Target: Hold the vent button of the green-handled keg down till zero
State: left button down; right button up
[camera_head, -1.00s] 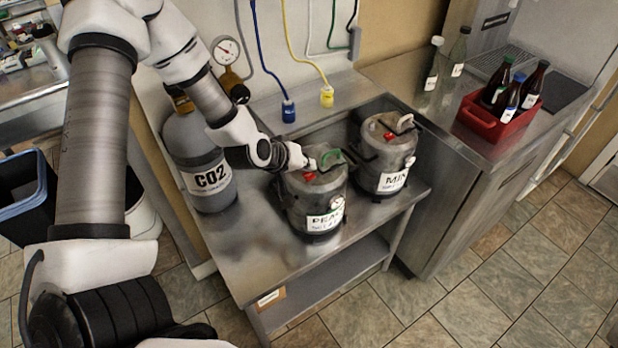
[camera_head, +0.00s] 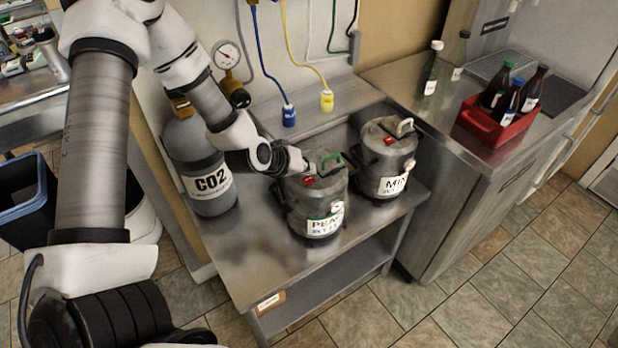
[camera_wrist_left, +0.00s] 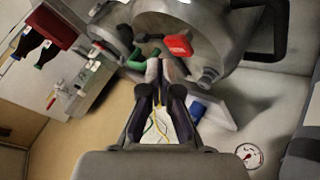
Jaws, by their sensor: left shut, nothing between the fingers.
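The green-handled keg (camera_head: 318,200) is a grey metal keg with a partly readable "PEA..." label, standing upright on the steel table. Its green handle (camera_head: 331,160) and a red part (camera_head: 309,181) are on its top. A small gauge (camera_head: 337,207) is on its front. My left gripper (camera_head: 303,163) is shut and empty at the keg's top, beside the handle and behind the red part. In the wrist view the closed fingertips (camera_wrist_left: 165,66) are close to the red part (camera_wrist_left: 178,45). I cannot tell whether they touch the keg or its vent button. My right gripper is out of view.
A second keg (camera_head: 386,165), labelled "MIN...", stands close on the right. A CO2 cylinder (camera_head: 199,163) stands on the left. Blue (camera_head: 289,115) and yellow (camera_head: 326,100) hose connectors hang behind. A red crate (camera_head: 492,128) of bottles is at the right. The table front is clear.

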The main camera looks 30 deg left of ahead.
aim_at(307, 179)
pick_arm(q)
jog(key=shift+f+b, duration=0.35)
jog(key=shift+f, duration=0.1)
jog(key=shift+f+b, duration=0.55)
jog(key=shift+f, duration=0.05)
dwell(0.7)
dwell(4.4)
jog(key=shift+r+p, duration=0.95)
jog(key=shift+r, duration=0.1)
notch_tip(307, 179, up, 5)
jog(key=p, duration=0.4)
jog(key=shift+r+p, duration=0.1)
jog(key=shift+p, duration=0.2)
